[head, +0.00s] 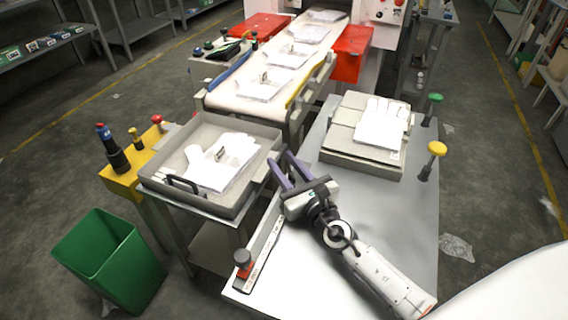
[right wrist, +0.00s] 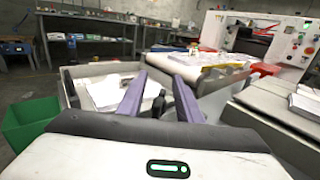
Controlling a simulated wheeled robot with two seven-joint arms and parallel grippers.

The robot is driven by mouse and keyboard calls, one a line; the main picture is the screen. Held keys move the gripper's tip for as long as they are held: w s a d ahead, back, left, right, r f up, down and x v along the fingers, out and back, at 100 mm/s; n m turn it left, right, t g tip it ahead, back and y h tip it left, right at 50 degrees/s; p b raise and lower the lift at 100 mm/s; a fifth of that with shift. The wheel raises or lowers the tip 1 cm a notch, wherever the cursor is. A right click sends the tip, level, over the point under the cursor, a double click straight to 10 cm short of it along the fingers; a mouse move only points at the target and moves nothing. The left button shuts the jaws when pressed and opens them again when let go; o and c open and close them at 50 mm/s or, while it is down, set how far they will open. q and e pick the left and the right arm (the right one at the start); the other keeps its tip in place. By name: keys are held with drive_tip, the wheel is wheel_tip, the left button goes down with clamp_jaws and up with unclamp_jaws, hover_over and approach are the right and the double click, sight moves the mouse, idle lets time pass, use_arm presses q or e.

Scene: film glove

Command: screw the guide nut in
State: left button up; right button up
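My right gripper (head: 280,159) is open above the left edge of the grey table, with its fingertips near the right corner of the grey tray. In the right wrist view its two purple fingers (right wrist: 160,82) stand apart. A small dark part (right wrist: 158,103) shows between them; I cannot tell what it is or whether it is touched. A long flat guide bar (head: 265,253) lies along the table's left edge. A dark knob with a red base (head: 242,259), possibly the guide nut, stands at its near end, well away from the gripper. My left gripper is out of view.
A grey tray (head: 262,190) holding white film packs stands left of the table (head: 335,200). A conveyor (head: 225,103) runs behind. A stacked block (head: 340,148) sits at the table's back. Green (head: 433,103) and yellow (head: 436,150) knobs stand at right. A green bin (head: 85,245) is at left.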

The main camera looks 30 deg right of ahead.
drive_tip(key=shift+s, duration=0.1)
drive_tip(key=s+b, duration=0.1)
drive_tip(key=s, duration=0.8)
drive_tip(key=shift+s+d+f, duration=0.1)
drive_tip(key=shift+d, duration=0.05)
drive_tip(key=shift+s, duration=0.45)
